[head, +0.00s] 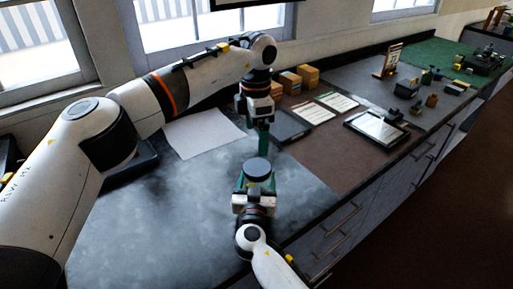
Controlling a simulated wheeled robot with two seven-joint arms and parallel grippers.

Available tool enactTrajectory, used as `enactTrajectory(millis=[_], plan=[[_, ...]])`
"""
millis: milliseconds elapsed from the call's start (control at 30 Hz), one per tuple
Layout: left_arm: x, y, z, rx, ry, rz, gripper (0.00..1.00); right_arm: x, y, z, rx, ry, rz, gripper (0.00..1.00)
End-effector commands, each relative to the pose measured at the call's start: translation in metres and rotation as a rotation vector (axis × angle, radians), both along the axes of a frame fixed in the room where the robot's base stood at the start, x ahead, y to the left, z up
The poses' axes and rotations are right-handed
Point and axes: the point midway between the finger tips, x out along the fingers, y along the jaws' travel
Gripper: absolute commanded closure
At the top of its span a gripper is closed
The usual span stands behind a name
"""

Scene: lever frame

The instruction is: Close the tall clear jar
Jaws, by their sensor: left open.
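My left gripper (263,141) comes in from the upper left and points down, with green fingers. It is open, just above and behind a dark round lid-like disc (257,166). My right gripper (256,184) reaches in from the bottom, its green fingers on either side below that disc. The disc looks level. Any clear jar body under it is hidden by the disc and the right gripper, so I cannot tell whether the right fingers press on it or whether the disc sits on a jar.
A white sheet (203,133) lies on the dark counter (150,220) at the back left. Orange-brown boxes (290,82) stand by the wall. A framed tablet-like panel (377,128) and small items lie to the right. The counter's left front is clear.

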Motion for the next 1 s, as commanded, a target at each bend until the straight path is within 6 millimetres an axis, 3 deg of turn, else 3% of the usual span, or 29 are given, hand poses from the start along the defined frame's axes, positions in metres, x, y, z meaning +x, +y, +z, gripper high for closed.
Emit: enactTrajectory(millis=[200, 500, 533, 667, 1000], plan=[[0.000, 0.000, 0.020, -0.001, 0.000, 0.000, 0.07, 0.000, 0.000, 0.000, -0.001, 0.000, 0.000, 0.92], [0.000, 0.000, 0.021, 0.000, 0.001, -0.001, 0.07, 0.000, 0.000, 0.000, -0.001, 0.000, 0.000, 0.92], [0.000, 0.000, 0.021, 0.000, 0.001, -0.001, 0.07, 0.000, 0.000, 0.000, -0.001, 0.000, 0.000, 0.24], [0.000, 0.000, 0.021, 0.000, 0.001, 0.000, 0.07, 0.000, 0.000, 0.000, 0.000, 0.000, 0.000, 0.03], [0.000, 0.000, 0.020, 0.000, 0.001, 0.000, 0.07, -0.003, 0.000, -0.001, 0.000, 0.001, 0.001, 0.03]])
